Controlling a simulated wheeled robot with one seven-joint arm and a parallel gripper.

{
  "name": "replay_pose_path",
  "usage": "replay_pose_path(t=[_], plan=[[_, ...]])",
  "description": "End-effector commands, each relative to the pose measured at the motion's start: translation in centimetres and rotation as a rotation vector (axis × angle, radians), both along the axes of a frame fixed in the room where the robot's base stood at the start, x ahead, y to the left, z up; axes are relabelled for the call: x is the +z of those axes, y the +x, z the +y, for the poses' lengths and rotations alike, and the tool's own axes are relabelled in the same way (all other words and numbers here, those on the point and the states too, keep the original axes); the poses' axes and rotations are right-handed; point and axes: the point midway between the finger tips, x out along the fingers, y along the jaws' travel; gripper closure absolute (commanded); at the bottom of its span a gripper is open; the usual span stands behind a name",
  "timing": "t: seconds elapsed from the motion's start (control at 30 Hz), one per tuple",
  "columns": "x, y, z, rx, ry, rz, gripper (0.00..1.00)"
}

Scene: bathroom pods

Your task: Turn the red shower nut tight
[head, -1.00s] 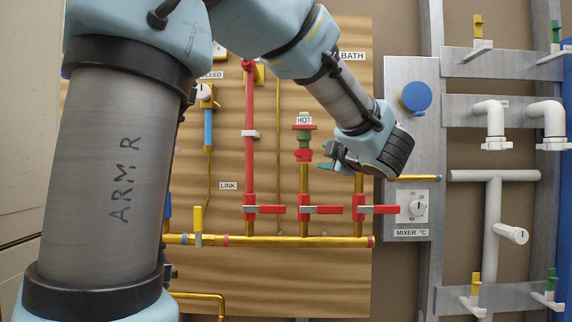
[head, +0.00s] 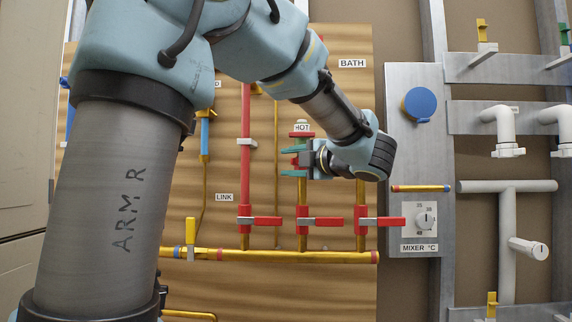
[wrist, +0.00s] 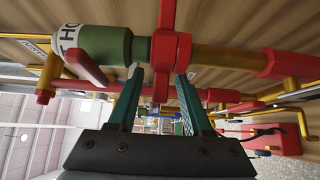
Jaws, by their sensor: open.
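The red shower nut (wrist: 166,50) sits around the hot pipe, beside a green fitting (wrist: 104,46) with a white HOT label (wrist: 70,46). In the wrist view it has red lugs and fills the upper middle, just beyond my fingertips. My gripper (wrist: 158,74) is open, its teal fingers on either side of the nut's lower part. I cannot tell whether they touch it. In the head view my gripper (head: 286,161) reaches in from the right at the HOT pipe, fingers pointing left, one above the other. They largely hide the nut there.
A red vertical pipe (head: 246,110) runs to the left. A metal mixer panel (head: 420,80) with a blue knob (head: 417,104) and a dial (head: 424,220) is right.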

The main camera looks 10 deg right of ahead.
Motion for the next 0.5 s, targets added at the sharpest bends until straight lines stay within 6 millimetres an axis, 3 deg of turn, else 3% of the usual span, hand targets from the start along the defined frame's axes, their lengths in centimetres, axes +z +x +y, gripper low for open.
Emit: replay_pose_path(t=[0.2, 0.5], plan=[[-0.05, 1.29, 0.77, 0.000, 0.001, 0.000, 0.50], [-0.04, 1.37, 0.80, 0.000, 0.002, 0.001, 0.53]])
